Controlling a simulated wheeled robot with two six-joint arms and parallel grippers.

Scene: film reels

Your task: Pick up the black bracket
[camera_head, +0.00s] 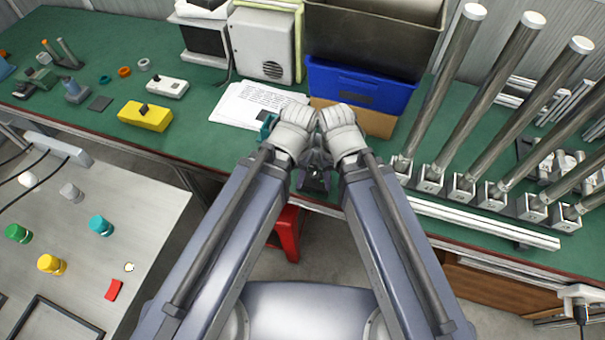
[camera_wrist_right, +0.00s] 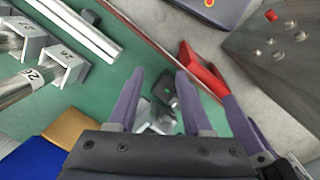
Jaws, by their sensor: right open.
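A small black bracket (camera_wrist_right: 163,86) lies on the green bench top in the right wrist view, beyond and between the two purple fingers of my right gripper (camera_wrist_right: 160,74). Those fingers are apart with nothing between their tips, so it is open and empty. In the head view my two wrists meet near the bench's front edge, and my right gripper (camera_head: 319,172) shows as a small dark shape below them; I cannot separate the bracket from it there. My left gripper is mostly hidden under its wrist; a purple part at the right of the wrist view may belong to it.
A blue bin (camera_head: 358,86) and brown box (camera_head: 380,122) stand behind my wrists. Tall metal tubes in numbered holders (camera_head: 430,178) and long white bars (camera_head: 485,222) are on the right. Papers (camera_head: 245,104) and a yellow box (camera_head: 146,116) lie left. A red stool (camera_head: 289,232) stands below.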

